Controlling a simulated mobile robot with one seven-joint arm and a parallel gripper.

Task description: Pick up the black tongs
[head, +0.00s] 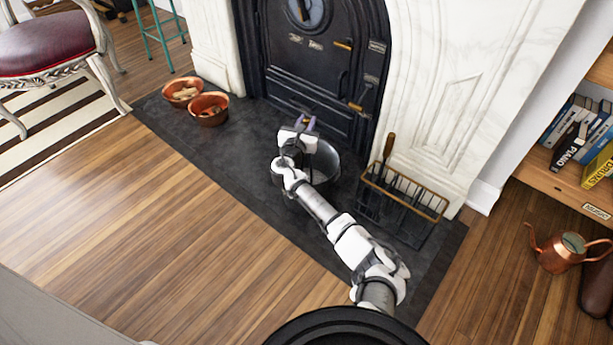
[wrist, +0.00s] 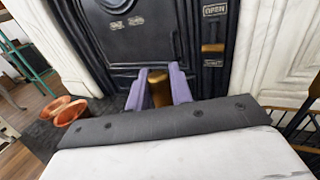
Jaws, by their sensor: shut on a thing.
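My gripper (wrist: 159,89) shows in the wrist view as two purple fingers, shut on a brass-coloured piece (wrist: 159,93). I take this piece to be the handle end of the black tongs; their black length is hidden behind my gripper's body. In the head view my gripper (head: 309,123) is in front of the black stove door, above and behind a grey metal bucket (head: 325,166). My arm covers part of the bucket, and I cannot tell whether the tongs are inside it or clear of it.
The black stove (head: 322,75) stands close behind, in a white marble surround (head: 450,80). A brass-railed rack (head: 405,192) is right of the bucket. Two copper bowls (head: 208,109) sit at the left. A copper watering can (head: 565,250) is far right. The wooden floor in front is clear.

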